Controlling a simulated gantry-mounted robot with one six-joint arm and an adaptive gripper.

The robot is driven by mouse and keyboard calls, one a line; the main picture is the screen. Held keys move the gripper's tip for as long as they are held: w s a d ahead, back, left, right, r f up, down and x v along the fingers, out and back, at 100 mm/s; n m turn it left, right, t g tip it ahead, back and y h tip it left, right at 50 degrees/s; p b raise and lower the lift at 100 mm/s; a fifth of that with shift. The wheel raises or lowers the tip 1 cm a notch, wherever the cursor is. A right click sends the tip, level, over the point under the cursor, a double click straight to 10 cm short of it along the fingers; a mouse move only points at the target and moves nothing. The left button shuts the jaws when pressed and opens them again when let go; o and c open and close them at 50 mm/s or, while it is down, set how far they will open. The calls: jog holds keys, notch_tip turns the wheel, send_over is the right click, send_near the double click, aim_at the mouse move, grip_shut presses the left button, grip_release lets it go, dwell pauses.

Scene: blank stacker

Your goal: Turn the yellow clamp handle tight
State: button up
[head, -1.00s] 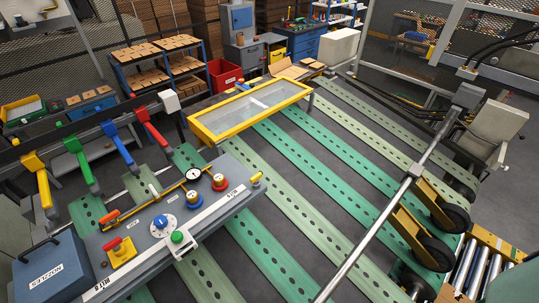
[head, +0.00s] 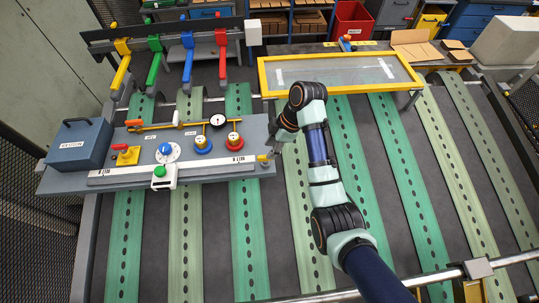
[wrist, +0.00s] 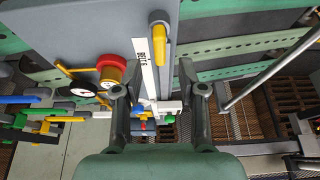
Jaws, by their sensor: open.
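The small yellow clamp handle (head: 264,158) sits at the right end of the grey control panel (head: 215,173). In the wrist view the yellow handle (wrist: 160,35) lies lengthwise on a grey mount at the panel's edge, beside the "BITE" strip (wrist: 145,65). My gripper (head: 275,140) is close above that end of the panel in the head view, partly hidden by the arm. In the wrist view my gripper (wrist: 158,78) is open, with its two fingers apart and nothing between them. The handle shows beyond the fingertips, not touched as far as I can see.
Yellow, green, blue and red levers rise behind. A yellow-framed tray (head: 340,88) lies behind my arm. Green perforated strips (head: 430,200) stretch right.

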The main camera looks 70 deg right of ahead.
aim_at(265, 158)
jog(key=p+x, duration=0.1)
jog(key=x, duration=0.3)
jog(key=shift+w+f, duration=0.1)
jog(key=shift+f, duration=0.3)
jog(key=shift+c, duration=0.2)
grip_shut()
